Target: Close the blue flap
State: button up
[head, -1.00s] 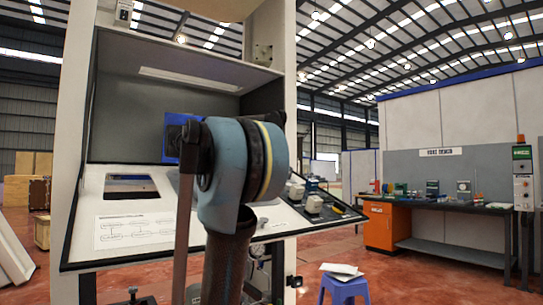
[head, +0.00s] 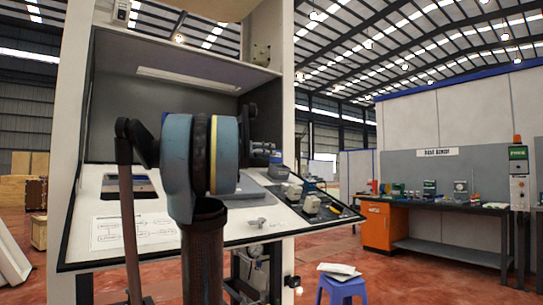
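A sliver of blue (head: 164,117) shows just above the round joint of my arm, inside the grey booth; it looks like the top corner of the upright blue flap. My arm hides the rest of it. My gripper (head: 270,150) shows only in part, to the right of the arm's round joint, over the sloped panel (head: 150,224). It is right of the blue sliver and apart from it. Its fingers are small and partly hidden, so I cannot tell whether they are open or shut.
A dark window-like inset (head: 128,185) is at the panel's left. Several small switch boxes (head: 291,191) sit on its right side. A blue stool (head: 342,290) stands on the red floor, and a workbench (head: 440,205) is farther right.

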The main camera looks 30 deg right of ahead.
jog(key=shift+w+d, duration=0.15)
jog(key=shift+d, duration=1.65)
grip_shut()
